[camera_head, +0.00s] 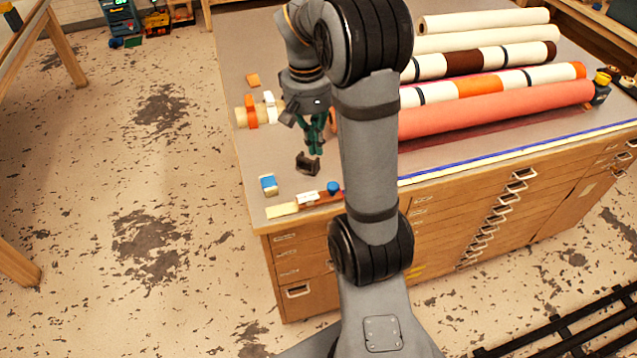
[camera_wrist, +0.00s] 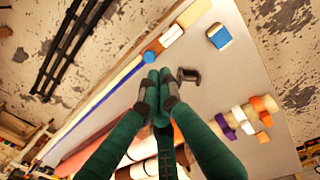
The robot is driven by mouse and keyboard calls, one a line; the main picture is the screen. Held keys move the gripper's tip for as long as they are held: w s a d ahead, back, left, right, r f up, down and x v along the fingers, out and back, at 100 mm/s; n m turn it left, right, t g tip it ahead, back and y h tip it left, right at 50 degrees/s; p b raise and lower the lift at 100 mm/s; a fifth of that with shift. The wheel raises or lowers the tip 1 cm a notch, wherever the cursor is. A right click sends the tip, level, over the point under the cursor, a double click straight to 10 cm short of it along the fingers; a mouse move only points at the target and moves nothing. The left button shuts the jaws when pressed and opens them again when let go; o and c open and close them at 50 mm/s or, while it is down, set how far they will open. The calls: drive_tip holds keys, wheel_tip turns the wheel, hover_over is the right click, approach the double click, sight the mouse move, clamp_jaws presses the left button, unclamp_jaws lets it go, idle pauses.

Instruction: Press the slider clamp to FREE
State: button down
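A small clamp assembly sits at the front left corner of the table, on the cream edge strip. It has a white block (camera_head: 307,197), also in the wrist view (camera_wrist: 171,35), a reddish-brown part (camera_wrist: 153,47) and a round blue knob (camera_head: 333,187), also in the wrist view (camera_wrist: 149,57). I take it for the slider clamp; no FREE mark is legible. My gripper (camera_head: 315,151) points down above the table, behind the clamp, touching nothing visible. In the wrist view its green fingers (camera_wrist: 158,76) meet at the tips, with nothing seen between them.
A dark bracket (camera_head: 307,164) stands below my gripper. A blue-and-white block (camera_head: 268,184) lies left of the clamp. A short roll with orange and white clips (camera_head: 251,112) lies at the left edge. Long rolls (camera_head: 500,108) fill the right side, partly hidden by my arm.

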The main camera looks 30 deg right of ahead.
approach(322, 195)
wheel_tip(322, 195, down, 5)
drive_tip(key=shift+s+d+f+p, duration=0.1)
drive_tip(key=shift+p, duration=0.3)
idle(0.4)
drive_tip(key=shift+d+f+b, duration=0.15)
drive_tip(key=shift+f+b, duration=0.45)
drive_tip(key=shift+b, duration=0.3)
drive_tip(key=shift+s+r, duration=0.1)
drive_tip(key=shift+r, duration=0.05)
drive_tip(key=shift+r+p, duration=0.7)
drive_tip(key=shift+r, duration=0.1)
